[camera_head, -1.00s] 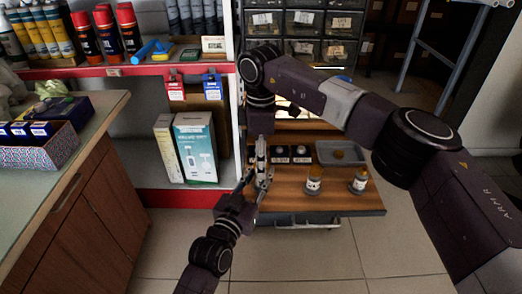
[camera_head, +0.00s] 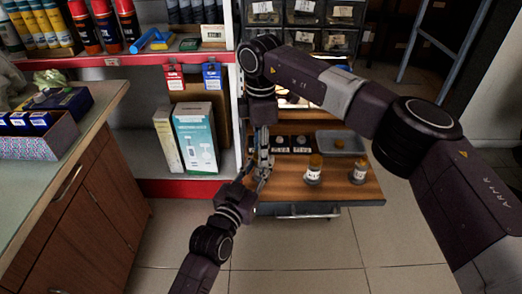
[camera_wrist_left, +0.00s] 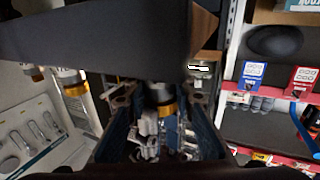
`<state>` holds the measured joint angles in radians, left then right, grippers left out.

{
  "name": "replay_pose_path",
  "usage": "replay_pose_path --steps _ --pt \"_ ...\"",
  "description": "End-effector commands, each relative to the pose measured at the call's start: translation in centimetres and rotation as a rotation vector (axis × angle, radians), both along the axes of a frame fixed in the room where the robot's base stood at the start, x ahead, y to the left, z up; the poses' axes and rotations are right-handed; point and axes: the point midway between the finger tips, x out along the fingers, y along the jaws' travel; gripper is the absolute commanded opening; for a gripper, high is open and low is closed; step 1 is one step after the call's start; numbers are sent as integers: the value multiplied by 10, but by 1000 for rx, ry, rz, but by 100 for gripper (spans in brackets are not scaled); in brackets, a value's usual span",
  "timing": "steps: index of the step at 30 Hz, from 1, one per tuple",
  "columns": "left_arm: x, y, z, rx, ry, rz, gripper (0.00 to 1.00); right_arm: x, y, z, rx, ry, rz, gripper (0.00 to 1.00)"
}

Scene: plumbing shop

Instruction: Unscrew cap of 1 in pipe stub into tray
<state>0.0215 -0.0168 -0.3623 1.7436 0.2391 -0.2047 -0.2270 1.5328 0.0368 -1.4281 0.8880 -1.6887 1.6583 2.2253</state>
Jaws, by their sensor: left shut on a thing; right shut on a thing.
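My right gripper (camera_head: 263,148) hangs point-down over the left part of the small wooden bench (camera_head: 334,194). My left gripper (camera_head: 260,176) comes up from below and meets it there. In the left wrist view my left fingers (camera_wrist_left: 163,122) are shut around a small upright stub with a yellow-brass band (camera_wrist_left: 163,110). Silver finger parts of my right gripper show close around its end. The size marking is not readable. A grey tray (camera_head: 358,151) lies at the back right of the bench, with a small orange-brown piece (camera_head: 339,143) in it.
A counter (camera_head: 85,135) stands left; floor in front is clear.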

Motion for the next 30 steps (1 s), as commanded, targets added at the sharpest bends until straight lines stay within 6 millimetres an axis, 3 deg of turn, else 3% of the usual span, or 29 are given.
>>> replay_pose_path --steps 30 --pt "0 0 -2 0 4 -1 0 2 1 2 2 10 1761 0"
